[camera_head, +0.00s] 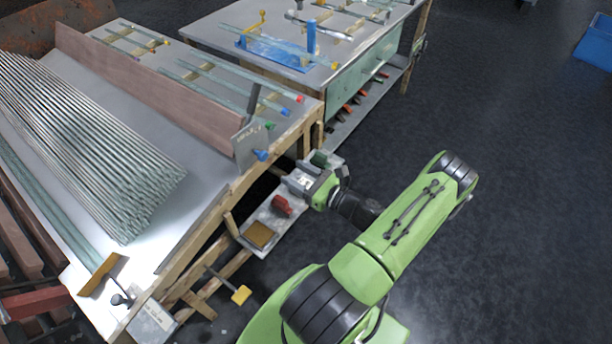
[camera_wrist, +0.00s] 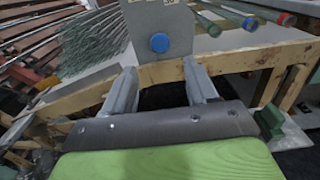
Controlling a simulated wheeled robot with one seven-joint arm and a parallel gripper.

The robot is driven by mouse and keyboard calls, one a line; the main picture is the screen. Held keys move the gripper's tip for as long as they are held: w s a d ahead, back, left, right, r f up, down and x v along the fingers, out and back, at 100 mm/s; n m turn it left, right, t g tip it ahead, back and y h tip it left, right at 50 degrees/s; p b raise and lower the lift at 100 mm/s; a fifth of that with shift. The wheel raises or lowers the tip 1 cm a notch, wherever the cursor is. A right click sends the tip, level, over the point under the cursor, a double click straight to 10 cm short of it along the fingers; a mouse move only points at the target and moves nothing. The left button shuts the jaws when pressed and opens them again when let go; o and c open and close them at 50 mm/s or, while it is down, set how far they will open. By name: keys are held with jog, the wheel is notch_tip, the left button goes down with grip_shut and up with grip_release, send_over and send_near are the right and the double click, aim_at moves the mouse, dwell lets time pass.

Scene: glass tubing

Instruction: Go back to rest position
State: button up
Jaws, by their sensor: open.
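My gripper (camera_wrist: 163,90) shows in the wrist view with its two grey fingers apart and nothing between them. Beyond the fingertips stands a grey upright plate with a blue round knob (camera_wrist: 159,42), at the end of the brown divider board. In the head view my green arm reaches from the bottom toward the table's right edge, and its wrist end (camera_head: 322,188) is beside that edge, above a low shelf. The fingers are hard to make out there. The same plate (camera_head: 247,146) shows up and left of the wrist.
A bundle of glass tubes (camera_head: 85,140) lies on the near table, left of the brown board (camera_head: 150,90). Tubes with coloured caps (camera_head: 299,98) lie behind it. A shelf with a red object (camera_head: 282,205) sits below the edge. Dark floor (camera_head: 510,150) on the right is clear.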

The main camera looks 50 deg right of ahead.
jog(key=shift+s, duration=1.6)
